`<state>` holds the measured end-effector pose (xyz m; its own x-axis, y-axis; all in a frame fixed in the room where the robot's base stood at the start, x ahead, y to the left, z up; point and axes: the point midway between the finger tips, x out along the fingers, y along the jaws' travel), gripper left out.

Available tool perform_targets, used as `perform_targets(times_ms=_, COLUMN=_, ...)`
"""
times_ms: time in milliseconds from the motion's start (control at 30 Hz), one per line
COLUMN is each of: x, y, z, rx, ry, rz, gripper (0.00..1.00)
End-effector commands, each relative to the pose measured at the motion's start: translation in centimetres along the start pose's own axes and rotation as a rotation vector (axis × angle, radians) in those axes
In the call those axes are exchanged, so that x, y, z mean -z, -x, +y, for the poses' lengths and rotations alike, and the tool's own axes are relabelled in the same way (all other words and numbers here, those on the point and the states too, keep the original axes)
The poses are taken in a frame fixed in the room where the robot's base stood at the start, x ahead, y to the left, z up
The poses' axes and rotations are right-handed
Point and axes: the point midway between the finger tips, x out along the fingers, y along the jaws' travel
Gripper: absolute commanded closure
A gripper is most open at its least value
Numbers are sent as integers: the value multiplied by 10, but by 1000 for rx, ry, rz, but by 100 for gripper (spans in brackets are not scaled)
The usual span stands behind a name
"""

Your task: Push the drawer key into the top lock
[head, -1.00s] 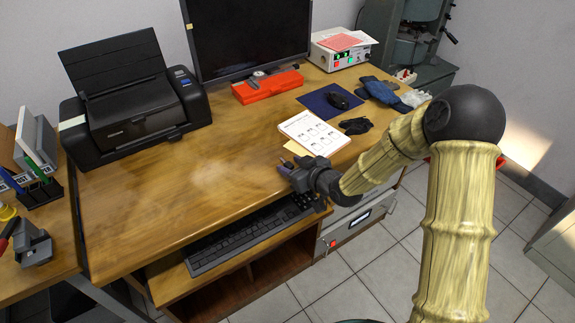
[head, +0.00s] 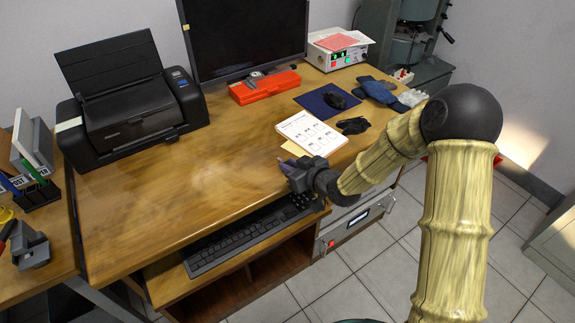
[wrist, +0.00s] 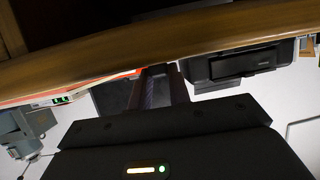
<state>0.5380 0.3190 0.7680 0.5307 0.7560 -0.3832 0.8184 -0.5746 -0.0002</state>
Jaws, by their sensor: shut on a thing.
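My gripper (head: 285,167) is at the front edge of the desk, right of centre in the head view, pointing left. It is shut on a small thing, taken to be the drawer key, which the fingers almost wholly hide. In the wrist view the dark fingers (wrist: 158,88) show close together beyond the black gripper body, below the wooden desk edge. I cannot make out the key's shape or tilt. The top lock cannot be made out in either view.
The wooden desk (head: 215,185) has clear space left of my gripper. A keyboard (head: 240,240) lies on the shelf below. A white sheet (head: 311,133) lies just beyond the gripper. A grey unit (head: 345,228) is under the desk at right. A black printer (head: 130,105) stands back left.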

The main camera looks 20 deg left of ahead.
Motion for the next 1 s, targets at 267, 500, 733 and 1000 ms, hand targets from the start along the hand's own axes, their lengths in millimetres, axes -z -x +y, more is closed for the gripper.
perform_targets(times_ms=267, x=31, y=13, z=1, rx=-2, ry=3, rz=4, gripper=100)
perform_targets(times_ms=500, x=75, y=31, z=1, rx=-3, ry=3, rz=3, gripper=100)
perform_targets(times_ms=733, x=92, y=38, z=0, rx=0, ry=1, rz=1, gripper=100)
perform_targets(times_ms=1000, x=92, y=38, z=0, rx=0, ry=0, rz=1, gripper=100)
